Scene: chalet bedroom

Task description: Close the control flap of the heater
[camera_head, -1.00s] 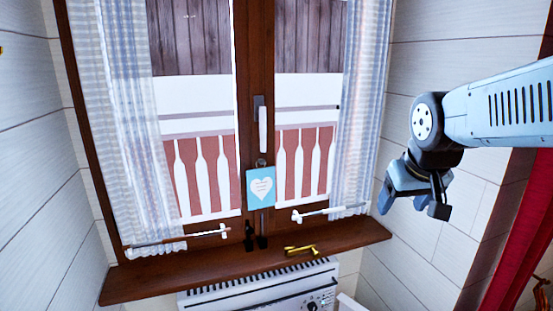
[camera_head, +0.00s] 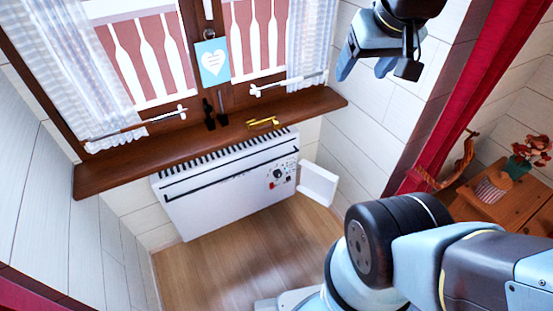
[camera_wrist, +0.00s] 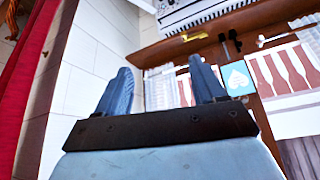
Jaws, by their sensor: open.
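The white heater (camera_head: 225,195) stands under the window sill in the head view, with dark slots along its top. Its control panel with a dial (camera_head: 278,174) is at its right end and is uncovered. The white control flap (camera_head: 318,184) stands swung out to the right of the panel, open. My gripper (camera_head: 378,72) is open and empty, high above and to the right of the heater, well apart from the flap. In the wrist view its two blue fingers (camera_wrist: 162,88) are spread, and the heater's top (camera_wrist: 195,12) shows upside down at the upper edge; the flap is hardly visible there.
A red curtain (camera_head: 450,110) and a wooden table (camera_head: 500,192) with flowers are at right. The floor before the heater is clear.

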